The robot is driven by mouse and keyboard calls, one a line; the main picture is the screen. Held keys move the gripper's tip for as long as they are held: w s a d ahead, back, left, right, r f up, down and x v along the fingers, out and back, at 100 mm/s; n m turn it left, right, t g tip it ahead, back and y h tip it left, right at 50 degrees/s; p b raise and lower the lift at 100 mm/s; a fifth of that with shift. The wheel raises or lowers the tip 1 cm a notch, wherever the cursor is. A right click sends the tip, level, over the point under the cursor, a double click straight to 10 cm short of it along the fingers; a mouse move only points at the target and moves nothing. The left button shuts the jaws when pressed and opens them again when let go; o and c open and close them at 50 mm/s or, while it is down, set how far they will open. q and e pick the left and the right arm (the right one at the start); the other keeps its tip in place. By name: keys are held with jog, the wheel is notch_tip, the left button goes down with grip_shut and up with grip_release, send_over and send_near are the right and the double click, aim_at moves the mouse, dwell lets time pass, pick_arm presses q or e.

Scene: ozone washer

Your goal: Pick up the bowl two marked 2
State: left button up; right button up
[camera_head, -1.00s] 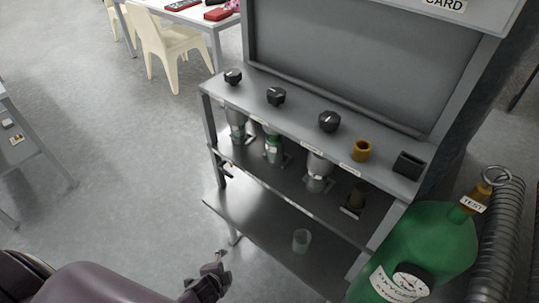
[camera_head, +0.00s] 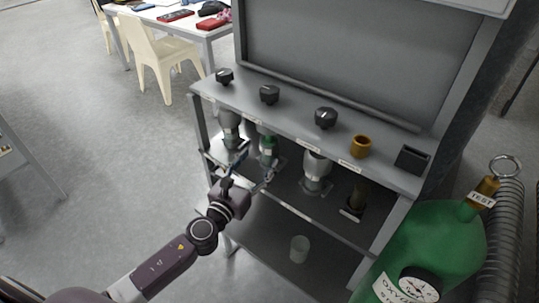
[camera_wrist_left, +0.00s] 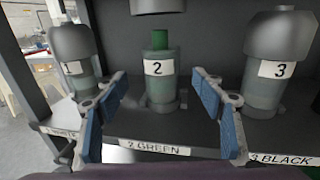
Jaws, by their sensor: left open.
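The bowl marked 2 (camera_wrist_left: 159,84) is a grey-green translucent cup with a white label, standing upright on the middle shelf, straight ahead in the left wrist view. It also shows in the head view (camera_head: 267,154), under the green part of the second station. My left gripper (camera_head: 254,168) is at the front of this shelf. Its blue-padded fingers (camera_wrist_left: 157,98) are spread wide, one on each side of the bowl in the picture, empty and apparently short of it. My right gripper is not in view.
Bowl 1 (camera_wrist_left: 76,70) stands left of bowl 2 and bowl 3 (camera_wrist_left: 265,83) stands right, both under grey domes. The shelf's front lip (camera_wrist_left: 192,151) carries labels. A clear cup (camera_head: 299,249) stands on the lower shelf. A green oxygen cylinder (camera_head: 440,240) stands at the right.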

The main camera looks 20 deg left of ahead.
aim_at(266, 152)
pick_arm(q)
jog(key=w, duration=0.3)
jog(key=w+d+p, duration=0.1)
jog(key=w, duration=0.3)
jog(key=shift+d+r, duration=0.2)
jog(key=shift+c, duration=0.6)
jog(key=c, duration=1.4)
jog(key=shift+o, duration=0.2)
